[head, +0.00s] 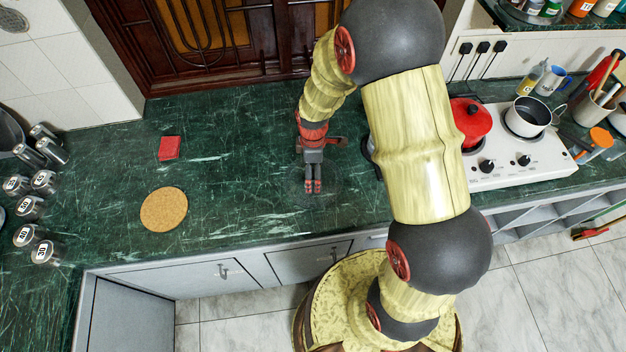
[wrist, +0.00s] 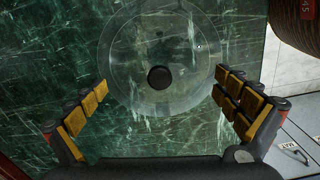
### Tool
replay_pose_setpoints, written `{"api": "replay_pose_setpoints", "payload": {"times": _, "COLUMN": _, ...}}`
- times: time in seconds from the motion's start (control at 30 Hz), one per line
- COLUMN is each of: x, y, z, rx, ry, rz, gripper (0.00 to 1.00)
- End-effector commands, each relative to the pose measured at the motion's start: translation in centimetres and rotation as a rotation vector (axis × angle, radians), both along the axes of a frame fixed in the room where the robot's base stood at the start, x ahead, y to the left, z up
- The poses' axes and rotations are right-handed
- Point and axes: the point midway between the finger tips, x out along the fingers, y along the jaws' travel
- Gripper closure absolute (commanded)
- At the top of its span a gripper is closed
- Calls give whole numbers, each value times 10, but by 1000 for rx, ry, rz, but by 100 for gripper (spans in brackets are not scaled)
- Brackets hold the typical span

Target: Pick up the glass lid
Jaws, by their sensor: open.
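The glass lid (wrist: 185,50) is a round, see-through disc with a dark round knob (wrist: 159,77). In the wrist view it lies on the green marble counter, ahead of my gripper (wrist: 158,98). The gripper is open, with its yellow-padded fingers spread to the left and right of the knob and nothing held between them. In the head view my gripper (head: 313,188) points down over the middle of the counter. There the lid is very faint around the fingertips, and its knob is hidden.
A cork mat (head: 164,209) and a red square (head: 169,148) lie to the left on the counter (head: 235,170). Several labelled jars (head: 45,182) stand at far left. A stove (head: 515,155) with a red pot (head: 470,121) and a white saucepan (head: 530,115) is at right.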

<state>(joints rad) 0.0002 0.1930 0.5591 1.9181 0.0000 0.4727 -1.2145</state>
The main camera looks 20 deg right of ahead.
Motion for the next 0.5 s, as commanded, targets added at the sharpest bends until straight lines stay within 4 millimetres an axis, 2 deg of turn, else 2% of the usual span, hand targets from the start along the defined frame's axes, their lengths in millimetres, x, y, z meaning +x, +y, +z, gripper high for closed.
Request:
{"api": "replay_pose_setpoints", "payload": {"times": 0.03, "x": 0, "y": 0, "z": -10, "rx": 0, "ry": 2, "rz": 0, "gripper": 0}}
{"api": "replay_pose_setpoints", "payload": {"times": 0.13, "x": 0, "y": 0, "z": -21, "rx": 0, "ry": 1, "rz": 0, "gripper": 0}}
{"api": "replay_pose_setpoints", "payload": {"times": 0.37, "x": 1, "y": 0, "z": -23, "rx": 0, "ry": -2, "rz": -1, "gripper": 0}}
{"api": "replay_pose_setpoints", "payload": {"times": 0.5, "x": 0, "y": 0, "z": -23, "rx": 1, "ry": -1, "rz": -1, "gripper": 7}}
